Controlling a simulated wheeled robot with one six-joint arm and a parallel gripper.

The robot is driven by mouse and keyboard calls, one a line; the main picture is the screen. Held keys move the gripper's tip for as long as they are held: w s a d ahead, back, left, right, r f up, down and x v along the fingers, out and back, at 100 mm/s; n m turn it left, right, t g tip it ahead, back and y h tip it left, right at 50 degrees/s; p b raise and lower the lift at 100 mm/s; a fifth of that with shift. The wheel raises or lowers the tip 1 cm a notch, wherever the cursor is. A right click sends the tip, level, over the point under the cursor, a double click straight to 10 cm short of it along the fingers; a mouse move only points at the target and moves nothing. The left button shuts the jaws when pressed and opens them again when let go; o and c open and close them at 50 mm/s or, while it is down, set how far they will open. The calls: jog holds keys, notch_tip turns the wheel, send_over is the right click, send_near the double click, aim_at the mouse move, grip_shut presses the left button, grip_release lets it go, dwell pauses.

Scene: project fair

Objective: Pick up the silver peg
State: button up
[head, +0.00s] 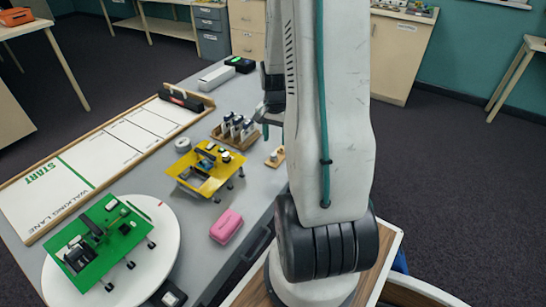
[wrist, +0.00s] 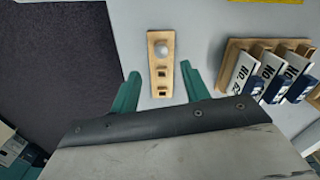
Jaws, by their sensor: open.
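The silver peg (wrist: 163,52) shows in the wrist view as a round, pale silver top. It stands at the far end of a small wooden block (wrist: 154,37) with two dark square holes. In the head view the peg (head: 273,157) and its block (head: 280,151) are near the table's right edge, partly beside my arm. My gripper (wrist: 160,70) is open, with its two teal fingers on either side of the block in the picture. Nothing is between the fingers that they touch. The height of the fingers above the block is hard to tell. My arm hides part of my gripper in the head view.
A wooden rack (wrist: 234,46) with several white and blue labelled pieces stands right of the block. A yellow platform (head: 191,186), a pink block (head: 226,226) and a green platform (head: 75,249) on a white disc are on the grey table. A walking-lane board (head: 62,180) lies left.

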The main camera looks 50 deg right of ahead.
aim_at(274, 155)
jog(key=f, duration=0.6)
jog(key=shift+a+f, duration=0.3)
grip_shut()
